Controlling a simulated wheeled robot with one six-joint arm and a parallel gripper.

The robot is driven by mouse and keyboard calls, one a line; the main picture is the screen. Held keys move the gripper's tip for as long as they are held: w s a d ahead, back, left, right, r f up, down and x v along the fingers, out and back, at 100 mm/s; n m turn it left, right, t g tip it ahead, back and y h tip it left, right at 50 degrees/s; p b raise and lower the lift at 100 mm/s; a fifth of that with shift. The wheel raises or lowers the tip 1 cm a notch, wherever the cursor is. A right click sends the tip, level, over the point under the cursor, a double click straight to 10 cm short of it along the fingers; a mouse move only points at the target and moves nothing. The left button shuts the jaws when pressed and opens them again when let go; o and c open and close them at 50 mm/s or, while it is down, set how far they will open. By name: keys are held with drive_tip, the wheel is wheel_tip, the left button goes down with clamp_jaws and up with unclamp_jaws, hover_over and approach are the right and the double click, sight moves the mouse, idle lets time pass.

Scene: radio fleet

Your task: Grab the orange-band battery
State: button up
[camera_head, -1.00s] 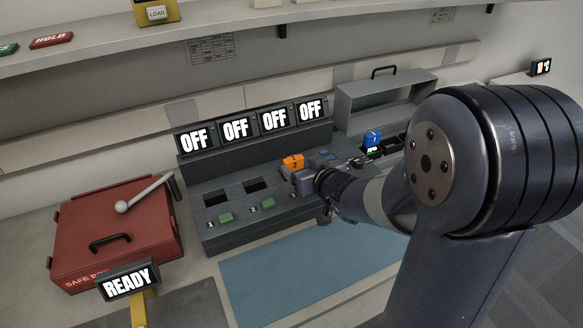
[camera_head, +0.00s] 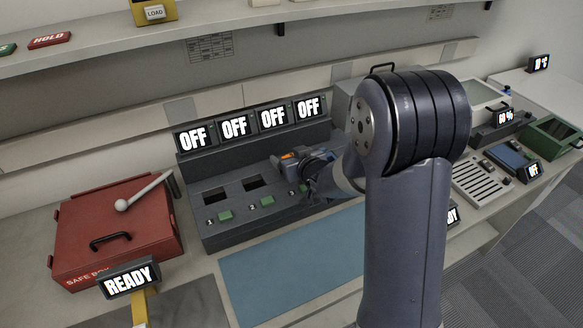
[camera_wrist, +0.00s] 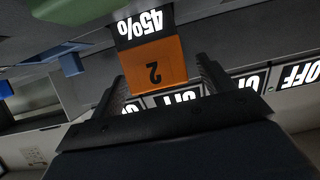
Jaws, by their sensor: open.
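The orange-band battery (camera_wrist: 153,65) shows in the wrist view, dark with an orange band marked "2" and a "45%" label. It lies between the two fingers of my gripper (camera_wrist: 167,90), which are open on either side of it. In the head view only a little of the orange band (camera_head: 287,156) shows beside my gripper (camera_head: 304,160), at the third bay of the charger rack (camera_head: 215,233). My wrist and arm hide most of that bay. I cannot tell whether the fingers touch the battery.
Several "OFF" displays (camera_head: 234,128) stand behind the rack. A red safe box (camera_head: 118,220) with a "READY" sign (camera_head: 128,279) is at the left. A blue mat (camera_head: 290,262) lies clear in front. A slotted grey tray (camera_head: 482,185) is at the right. A shelf (camera_head: 215,28) runs above.

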drive_tip(key=c, duration=1.1)
